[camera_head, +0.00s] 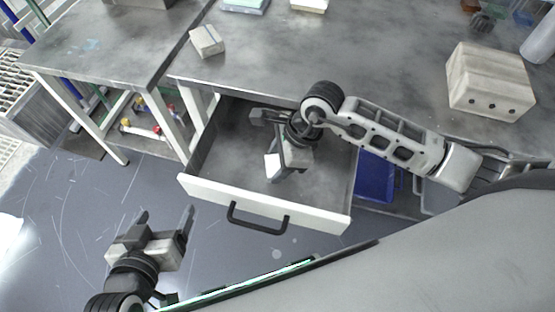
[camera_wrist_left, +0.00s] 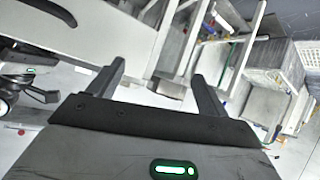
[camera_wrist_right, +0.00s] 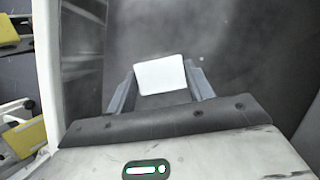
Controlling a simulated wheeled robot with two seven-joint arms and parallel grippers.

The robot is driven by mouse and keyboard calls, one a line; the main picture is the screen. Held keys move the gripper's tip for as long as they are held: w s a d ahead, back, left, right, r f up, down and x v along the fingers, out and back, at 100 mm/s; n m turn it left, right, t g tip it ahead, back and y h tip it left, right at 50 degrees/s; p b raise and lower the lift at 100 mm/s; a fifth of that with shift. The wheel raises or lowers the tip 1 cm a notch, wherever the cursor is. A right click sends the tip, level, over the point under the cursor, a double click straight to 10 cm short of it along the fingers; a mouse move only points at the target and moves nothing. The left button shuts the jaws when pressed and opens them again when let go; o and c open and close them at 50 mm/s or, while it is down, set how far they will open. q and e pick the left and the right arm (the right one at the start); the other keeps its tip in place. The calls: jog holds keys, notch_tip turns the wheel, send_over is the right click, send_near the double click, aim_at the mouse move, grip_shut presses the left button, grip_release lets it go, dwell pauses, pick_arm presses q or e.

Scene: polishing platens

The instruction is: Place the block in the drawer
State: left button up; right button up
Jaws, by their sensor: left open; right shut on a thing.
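The drawer (camera_head: 325,208) is pulled open beneath the grey worktop, with its white front and black handle facing me. My right gripper (camera_head: 276,168) reaches down inside the drawer area. It is shut on a small white block (camera_head: 271,163). In the right wrist view the block (camera_wrist_right: 162,74) sits between the two fingers, over the grey drawer bottom. Whether the block touches the bottom is unclear. My left gripper (camera_head: 167,218) is open and empty, over the floor in front of the drawer's left corner. Its fingers also show in the left wrist view (camera_wrist_left: 160,80).
A pale block (camera_head: 207,41) lies on the worktop (camera_head: 300,55) behind the drawer. A large pale block with holes (camera_head: 488,82) stands at the right. A blue bin (camera_head: 376,178) is below the worktop, right of the drawer. A side table (camera_head: 110,45) is at left.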

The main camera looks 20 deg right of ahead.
jog(key=shift+f, duration=0.3)
jog(key=o, duration=1)
jog(key=v, duration=1.2)
jog(key=shift+s+p, duration=0.1)
jog(key=shift+p, duration=0.3)
